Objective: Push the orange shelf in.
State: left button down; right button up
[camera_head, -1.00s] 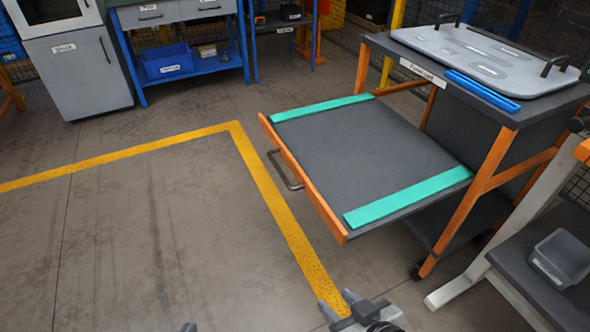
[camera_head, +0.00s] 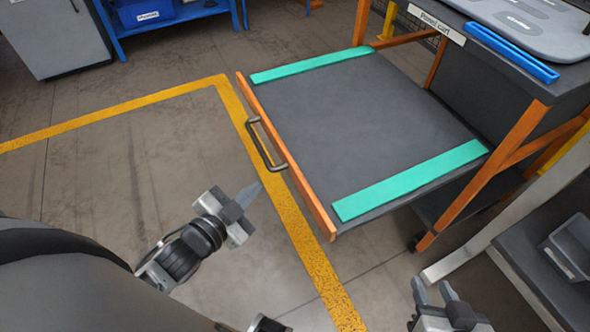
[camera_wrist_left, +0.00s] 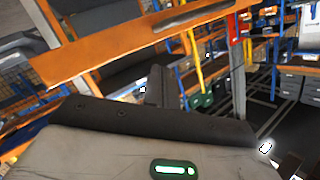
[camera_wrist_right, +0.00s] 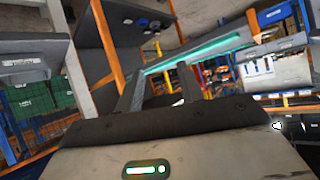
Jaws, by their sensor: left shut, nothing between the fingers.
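The orange shelf is a dark board (camera_head: 365,130) with an orange front edge (camera_head: 287,155), two teal strips and a dark handle (camera_head: 265,145). It sticks out of the panel cart (camera_head: 500,85) toward the left. My left gripper (camera_head: 258,190) is shut and empty, in front of the orange edge, just below and apart from the handle. In the left wrist view the orange edge (camera_wrist_left: 130,48) crosses above the closed fingers (camera_wrist_left: 160,87). My right gripper (camera_head: 433,288) is open and empty at the bottom, right of the shelf's near corner; its spread fingers show in the right wrist view (camera_wrist_right: 158,88).
A blue tray-like bar (camera_head: 512,52) and a grey panel (camera_head: 530,25) lie on the cart top. A bench with a grey bin (camera_head: 570,245) stands at the right. A yellow floor line (camera_head: 290,225) runs before the shelf. The floor at left is clear.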

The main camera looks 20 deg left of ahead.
aim_at(278, 170)
pick_arm(q)
jog(key=a+f+m+g+h+b, duration=0.25)
jog(key=a+m+h+b, duration=0.45)
jog(key=m, duration=1.1)
jog(key=w+d+p, duration=0.1)
jog(key=w+d, duration=0.1)
jog(key=w, duration=0.1)
jog(key=w+d+h+p, duration=0.1)
jog(key=w+d, duration=0.2)
jog(key=w+d+t+h+p, duration=0.1)
jog(key=w+d, duration=0.2)
jog(key=shift+w+d+f, duration=0.2)
jog(key=shift+w+f, duration=0.05)
jog(key=shift+f, duration=0.15)
